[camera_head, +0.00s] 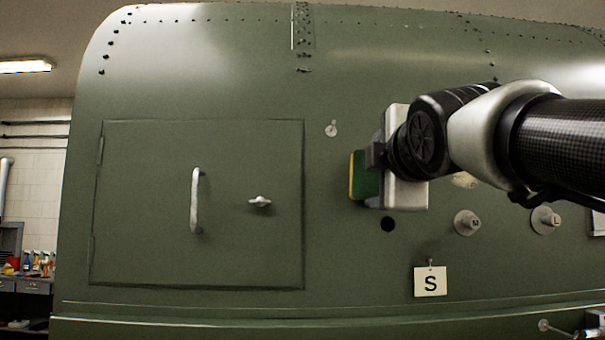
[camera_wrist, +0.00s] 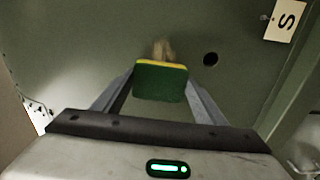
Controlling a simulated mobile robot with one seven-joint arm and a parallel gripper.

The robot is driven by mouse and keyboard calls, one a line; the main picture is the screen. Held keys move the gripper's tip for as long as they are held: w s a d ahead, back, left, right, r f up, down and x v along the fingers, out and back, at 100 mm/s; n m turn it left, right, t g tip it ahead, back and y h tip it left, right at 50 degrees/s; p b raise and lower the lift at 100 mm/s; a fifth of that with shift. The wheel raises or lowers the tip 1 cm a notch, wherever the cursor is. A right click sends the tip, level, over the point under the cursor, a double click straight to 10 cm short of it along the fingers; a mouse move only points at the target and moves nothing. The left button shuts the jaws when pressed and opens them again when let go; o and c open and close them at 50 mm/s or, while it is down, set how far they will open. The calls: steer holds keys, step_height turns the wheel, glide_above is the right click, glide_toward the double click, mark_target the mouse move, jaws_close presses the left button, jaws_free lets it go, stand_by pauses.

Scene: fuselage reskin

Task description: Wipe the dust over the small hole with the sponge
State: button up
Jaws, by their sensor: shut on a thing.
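My gripper (camera_head: 376,158) is shut on the sponge (camera_head: 362,177), which is green with a yellow layer. The wrist view shows the sponge (camera_wrist: 160,82) between the two fingers of my gripper (camera_wrist: 160,92). A tan, dusty-looking patch (camera_wrist: 162,49) lies on the green skin just beyond the sponge's yellow edge. A dark round hole (camera_wrist: 210,59) is beside that patch, to its right. In the head view the hole (camera_head: 388,224) is just below my gripper. I cannot tell whether the sponge touches the skin.
A panel door with a handle (camera_head: 196,201) and a latch (camera_head: 260,201) is at left. An S tag (camera_head: 430,282) hangs below the hole. Two round grey fittings (camera_head: 467,222) (camera_head: 545,220) and a pale patch (camera_head: 464,180) are at right. A small keyhole-like fitting (camera_head: 331,129) is above left.

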steer(key=shift+w+d, duration=0.1)
steer(key=shift+d, duration=0.05)
steer(key=d+p, duration=0.1)
steer(key=d, duration=0.6)
steer(key=shift+p, duration=0.3)
stand_by(0.4)
steer(key=shift+w+a+b, duration=0.1)
steer(key=shift+a+b, duration=1.4)
steer(key=shift+a, duration=2.15)
